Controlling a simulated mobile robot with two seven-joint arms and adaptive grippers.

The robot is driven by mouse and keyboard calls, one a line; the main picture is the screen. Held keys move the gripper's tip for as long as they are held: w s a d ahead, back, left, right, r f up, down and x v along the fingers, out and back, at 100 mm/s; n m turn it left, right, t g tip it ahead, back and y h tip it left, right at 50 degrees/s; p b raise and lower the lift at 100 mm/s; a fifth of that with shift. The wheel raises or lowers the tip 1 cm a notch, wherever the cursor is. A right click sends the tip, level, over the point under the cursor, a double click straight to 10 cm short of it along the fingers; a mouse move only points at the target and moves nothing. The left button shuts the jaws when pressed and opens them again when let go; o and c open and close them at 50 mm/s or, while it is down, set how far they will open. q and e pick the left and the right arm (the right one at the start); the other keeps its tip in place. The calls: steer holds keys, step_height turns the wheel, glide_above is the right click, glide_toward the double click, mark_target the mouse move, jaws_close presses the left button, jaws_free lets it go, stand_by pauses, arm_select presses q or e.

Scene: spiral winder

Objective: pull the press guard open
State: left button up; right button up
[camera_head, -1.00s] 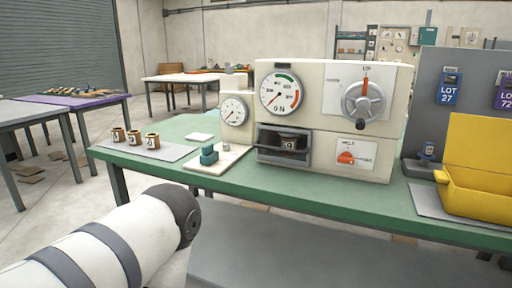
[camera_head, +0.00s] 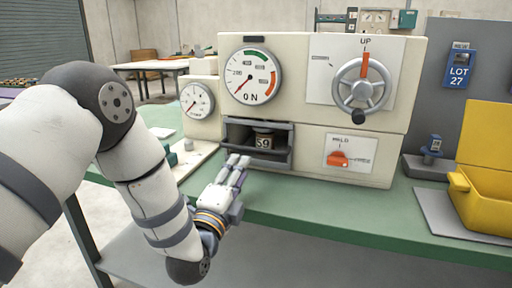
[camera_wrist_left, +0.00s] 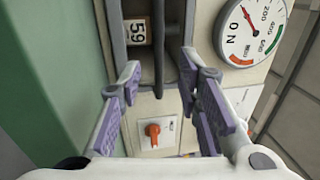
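The press guard (camera_head: 272,159) is a dark grey frame across the recess low on the front of the cream press (camera_head: 310,118). In the left wrist view the gripper (camera_wrist_left: 159,70) is open, with purple-padded fingers apart. A dark guard bar (camera_wrist_left: 158,45) runs in the gap between the fingertips; I cannot tell whether they touch it. My right gripper is out of view.
A handwheel (camera_head: 360,85), gauges (camera_head: 251,78) and an orange knob (camera_head: 338,159) are on the press front. A yellow bin (camera_head: 490,190) stands at the right. The green table (camera_head: 340,215) is clear in front of the press.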

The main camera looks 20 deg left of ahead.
mark_target(252, 149)
arm_select(q)
steer(key=w, duration=0.5)
steer(key=w+r+b, duration=0.1)
steer(key=w, duration=0.2)
steer(key=shift+w+d+r, duration=0.1)
steer(key=shift+w+d, duration=0.05)
steer(key=shift+w, duration=0.15)
steer(key=shift+w+r, duration=0.2)
steer(key=shift+w, duration=0.15)
steer(key=shift+c, duration=0.2)
jaws_close()
